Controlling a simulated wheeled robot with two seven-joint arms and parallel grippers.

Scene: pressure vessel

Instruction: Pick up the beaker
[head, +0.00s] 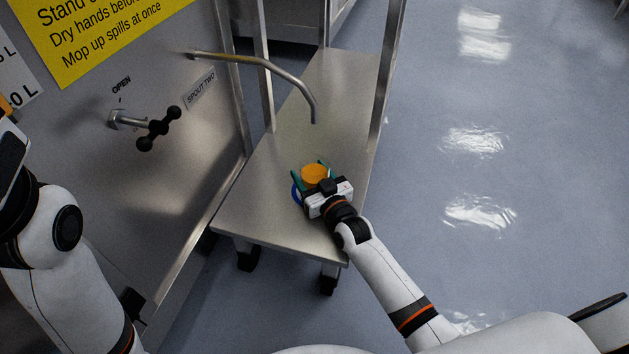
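The beaker appears as a small cup with an orange top (314,174) on the steel cart shelf, below and in front of the spout's end. A blue curved part shows at its left side. My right gripper (311,175) is at the beaker, with one teal finger on its left and one at its far right side. Whether the fingers press on it or only stand around it cannot be told. The gripper body hides the beaker's near side. My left gripper (8,150) is only partly in view at the left edge, and its fingers are not clear.
The steel shelf (265,215) stands on casters, with upright posts behind and to the right. A bent spout (290,82) hangs over it from the vessel wall. A black-knobbed valve handle (158,128) sticks out at left. The shelf is otherwise bare, and the floor at right is clear.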

